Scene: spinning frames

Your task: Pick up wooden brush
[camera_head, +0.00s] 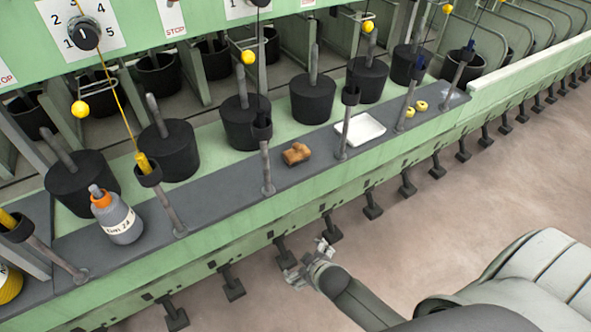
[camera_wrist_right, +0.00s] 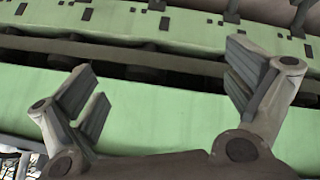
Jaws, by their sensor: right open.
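The wooden brush (camera_head: 296,153) is a small brown block lying on the dark grey ledge of the green machine, near the middle of the head view. My right gripper (camera_head: 308,261) is in front of the machine, below the ledge in the picture and apart from the brush. In the right wrist view the right gripper (camera_wrist_right: 163,78) is open with nothing between its fingers, and only green machine panels and dark gaps show behind it. The brush does not show in the wrist view. My left gripper is not in view.
A white tray (camera_head: 360,129) and two small yellowish round things (camera_head: 415,109) are right of the brush. A grey bottle with an orange collar (camera_head: 116,217) stands at the left. Grey rods (camera_head: 266,167) rise from the ledge on both sides of the brush. Black cylinders stand behind.

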